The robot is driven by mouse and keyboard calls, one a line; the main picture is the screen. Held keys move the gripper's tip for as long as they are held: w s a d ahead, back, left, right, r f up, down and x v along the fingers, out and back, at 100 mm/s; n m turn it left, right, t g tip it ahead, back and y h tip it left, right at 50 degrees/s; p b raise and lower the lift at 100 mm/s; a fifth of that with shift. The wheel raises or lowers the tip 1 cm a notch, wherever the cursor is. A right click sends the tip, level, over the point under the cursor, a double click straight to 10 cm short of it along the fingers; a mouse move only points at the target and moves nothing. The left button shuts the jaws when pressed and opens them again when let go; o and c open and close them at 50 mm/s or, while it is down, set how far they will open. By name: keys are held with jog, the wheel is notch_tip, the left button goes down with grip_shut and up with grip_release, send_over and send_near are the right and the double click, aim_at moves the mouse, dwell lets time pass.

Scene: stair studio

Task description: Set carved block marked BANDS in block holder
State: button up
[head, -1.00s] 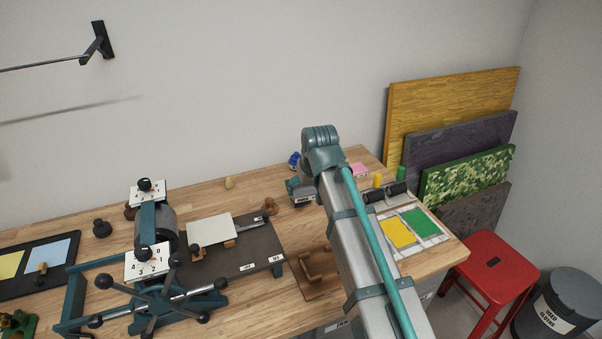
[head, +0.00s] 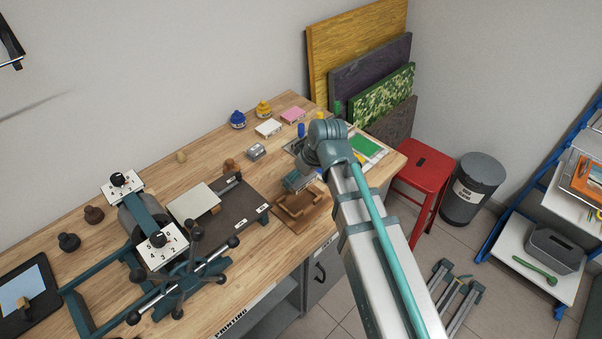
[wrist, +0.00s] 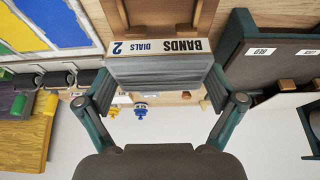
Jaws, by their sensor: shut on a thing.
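The carved block (wrist: 158,70) is grey with a pale label edge reading "BANDS", "DIALS" and "2" in the wrist view. My gripper (wrist: 157,86) is shut on it, with a finger on each side. In the head view my gripper (head: 299,182) is just above the back part of the block holder (head: 316,214), a brown wooden frame near the table's front edge. The holder (wrist: 207,14) also shows just beyond the block at the top of the wrist view. Whether the block touches the holder cannot be told.
The press (head: 150,222) with its star wheel and dark bed (head: 236,200) stands left of the holder. A grey block (head: 256,151), a white pad (head: 268,128) and a pink pad (head: 293,115) lie behind. A red stool (head: 425,165) stands right of the table.

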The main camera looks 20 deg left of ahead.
jog(key=b, duration=0.5)
send_over(297, 200)
jog(key=d, duration=0.1)
jog(key=shift+s+d+f, duration=0.1)
jog(key=shift+s+f, duration=0.1)
jog(key=shift+f, duration=1.55)
jog(key=shift+s+d+f, duration=0.1)
jog(key=shift+s+f, duration=0.05)
jog(key=shift+f, duration=1.6)
jog(key=shift+f+b, duration=0.45)
jog(key=shift+f, duration=0.85)
jog(key=o, duration=0.8)
jog(key=shift+o, duration=0.2)
jog(key=shift+r, duration=0.1)
jog(key=shift+r+p, duration=2.7)
jog(key=shift+r, duration=1.2)
